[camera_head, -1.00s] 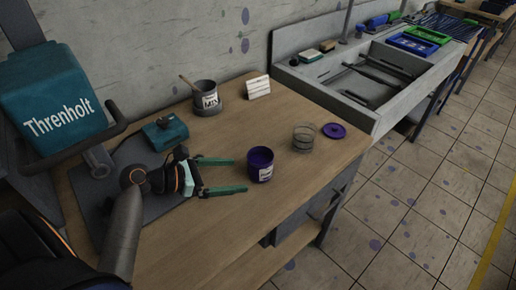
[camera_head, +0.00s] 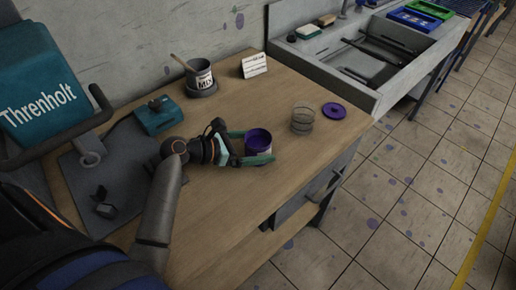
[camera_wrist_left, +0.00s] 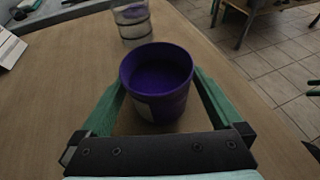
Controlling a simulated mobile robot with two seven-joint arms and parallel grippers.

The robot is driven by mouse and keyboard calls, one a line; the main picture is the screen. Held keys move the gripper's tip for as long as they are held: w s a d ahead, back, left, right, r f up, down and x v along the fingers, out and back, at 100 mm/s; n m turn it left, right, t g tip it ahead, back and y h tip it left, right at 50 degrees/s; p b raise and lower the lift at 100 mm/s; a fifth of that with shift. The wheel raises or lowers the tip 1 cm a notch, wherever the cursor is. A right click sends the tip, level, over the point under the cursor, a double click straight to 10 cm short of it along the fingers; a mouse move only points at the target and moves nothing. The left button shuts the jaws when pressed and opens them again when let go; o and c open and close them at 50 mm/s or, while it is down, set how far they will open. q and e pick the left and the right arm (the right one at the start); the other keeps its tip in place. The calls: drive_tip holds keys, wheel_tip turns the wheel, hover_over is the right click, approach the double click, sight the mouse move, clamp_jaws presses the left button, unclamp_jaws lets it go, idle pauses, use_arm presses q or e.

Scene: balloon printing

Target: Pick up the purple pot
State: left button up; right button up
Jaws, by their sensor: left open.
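The purple pot (camera_head: 258,141) stands upright on the wooden table, open at the top, with purple inside and a pale label on its side. It also shows in the left wrist view (camera_wrist_left: 158,80). My left gripper (camera_head: 254,146) is open, with its two green fingers on either side of the pot. In the left wrist view my left gripper (camera_wrist_left: 158,100) has the pot between its fingers; I cannot tell whether they touch it. The near finger hides part of the pot in the head view. My right gripper is not in view.
A grey MIX pot (camera_head: 200,75), a white card (camera_head: 254,65) and a teal device (camera_head: 158,116) stand farther back. The table's (camera_head: 222,212) front is clear.

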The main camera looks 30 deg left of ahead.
use_arm(q)
drive_tip(key=x, duration=0.3)
drive_tip(key=shift+w+d+f, duration=0.1)
drive_tip(key=shift+w, duration=0.2)
drive_tip(key=c, duration=1.3)
